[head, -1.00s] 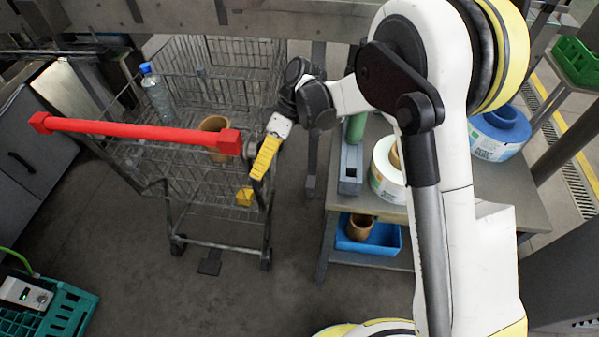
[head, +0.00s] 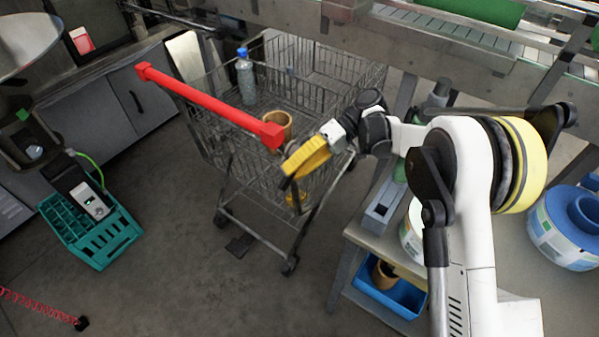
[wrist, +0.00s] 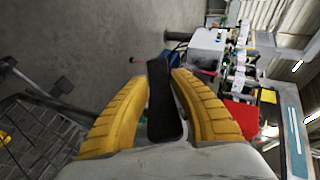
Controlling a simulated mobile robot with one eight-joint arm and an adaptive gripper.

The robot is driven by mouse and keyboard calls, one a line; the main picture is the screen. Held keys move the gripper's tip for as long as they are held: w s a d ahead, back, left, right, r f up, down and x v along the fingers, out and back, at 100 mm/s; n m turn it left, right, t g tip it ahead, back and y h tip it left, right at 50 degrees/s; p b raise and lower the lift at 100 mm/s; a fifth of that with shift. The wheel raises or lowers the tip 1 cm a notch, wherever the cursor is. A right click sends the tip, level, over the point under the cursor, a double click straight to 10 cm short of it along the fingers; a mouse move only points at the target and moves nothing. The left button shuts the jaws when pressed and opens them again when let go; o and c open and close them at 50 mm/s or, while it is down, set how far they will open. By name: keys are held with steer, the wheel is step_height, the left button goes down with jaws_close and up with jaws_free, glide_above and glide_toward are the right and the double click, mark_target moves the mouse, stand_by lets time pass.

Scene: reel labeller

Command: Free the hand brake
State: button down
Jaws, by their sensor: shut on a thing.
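The cart (head: 228,165) is a grey wire trolley with a red handle bar (head: 205,100). My gripper (head: 292,168) has yellow fingers and is beside the right end of the red bar. In the wrist view my gripper (wrist: 160,82) is shut on a black lever-like piece (wrist: 162,108) standing between the fingers. I take this for the hand brake lever, but its base is hidden by the gripper. In the head view the fingers hide most of it.
The cart holds a clear bottle with a blue cap (head: 246,78) and a brown cylinder (head: 277,124). A grey bench (head: 366,232) with reels stands to the right. A teal crate (head: 100,240) is on the floor at left.

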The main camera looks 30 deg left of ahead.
steer(key=c, duration=1)
jaws_free()
steer(key=shift+a, duration=0.1)
steer(key=shift+c, duration=0.2)
